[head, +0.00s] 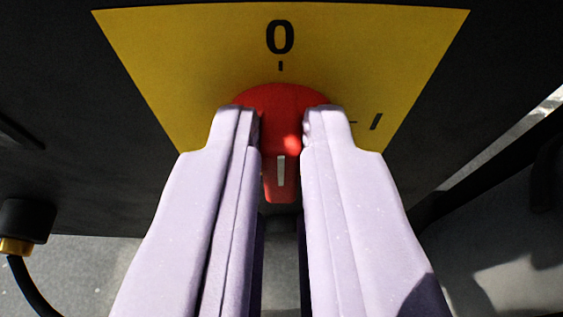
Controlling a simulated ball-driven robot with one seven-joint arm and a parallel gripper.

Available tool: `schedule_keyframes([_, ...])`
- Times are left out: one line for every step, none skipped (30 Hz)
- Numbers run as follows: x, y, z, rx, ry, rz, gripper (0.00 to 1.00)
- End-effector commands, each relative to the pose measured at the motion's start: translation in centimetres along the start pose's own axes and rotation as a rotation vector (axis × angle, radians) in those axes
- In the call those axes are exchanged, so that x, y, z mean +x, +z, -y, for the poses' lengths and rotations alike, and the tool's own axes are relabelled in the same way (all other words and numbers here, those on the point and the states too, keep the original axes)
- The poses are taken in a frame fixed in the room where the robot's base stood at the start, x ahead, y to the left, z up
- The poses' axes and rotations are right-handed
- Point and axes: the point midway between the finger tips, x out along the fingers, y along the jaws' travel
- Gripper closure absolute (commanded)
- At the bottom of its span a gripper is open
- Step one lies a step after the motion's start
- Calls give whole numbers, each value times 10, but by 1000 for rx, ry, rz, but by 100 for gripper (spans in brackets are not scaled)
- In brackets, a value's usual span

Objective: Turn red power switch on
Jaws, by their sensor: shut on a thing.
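The red power switch (283,110) is a round rotary knob on a yellow plate (190,60). The plate has a black "0" with a tick at the top and a "1" with a tick at the right. The knob's grip bar, with a white line on it, points toward me and looks upright in the picture, in line with the "0". My gripper (281,128) has pale lilac fingers, one on each side of the bar. It is shut on the knob. The fingers hide the knob's left and right sides and the plate's lower part.
The plate sits on a dark panel (90,110). A black connector (27,220) with a yellow ring and a cable hangs at the lower left. A dark bar (490,170) slants at the right. Grey floor shows below.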

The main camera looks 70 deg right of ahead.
Motion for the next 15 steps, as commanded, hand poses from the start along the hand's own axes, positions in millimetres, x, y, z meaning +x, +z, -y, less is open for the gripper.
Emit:
schedule_keyframes([0, 0, 0, 1, -1, 0, 100])
schedule_keyframes([0, 0, 0, 3, -2, 0, 100])
schedule_keyframes([0, 0, 0, 6, -3, 0, 100])
schedule_keyframes([0, 0, 0, 9, -4, 0, 100])
schedule_keyframes([0, 0, 0, 14, -7, 1, 100])
schedule_keyframes([0, 0, -1, 23, -10, 1, 100])
schedule_keyframes([0, 0, -1, 30, -14, 1, 100])
schedule_keyframes([0, 0, -1, 40, -18, 1, 100])
schedule_keyframes([0, 0, -2, 55, -24, 2, 100])
schedule_keyframes([0, 0, -2, 70, -29, 2, 100])
schedule_keyframes([-1, 0, -3, 84, -36, 2, 100])
schedule_keyframes([-1, 0, -4, 106, -45, 2, 100])
schedule_keyframes([-1, 0, -4, 125, -53, 2, 100])
schedule_keyframes([-1, 0, -4, 145, -62, 2, 100])
schedule_keyframes([-1, 0, -6, 174, -73, 2, 100])
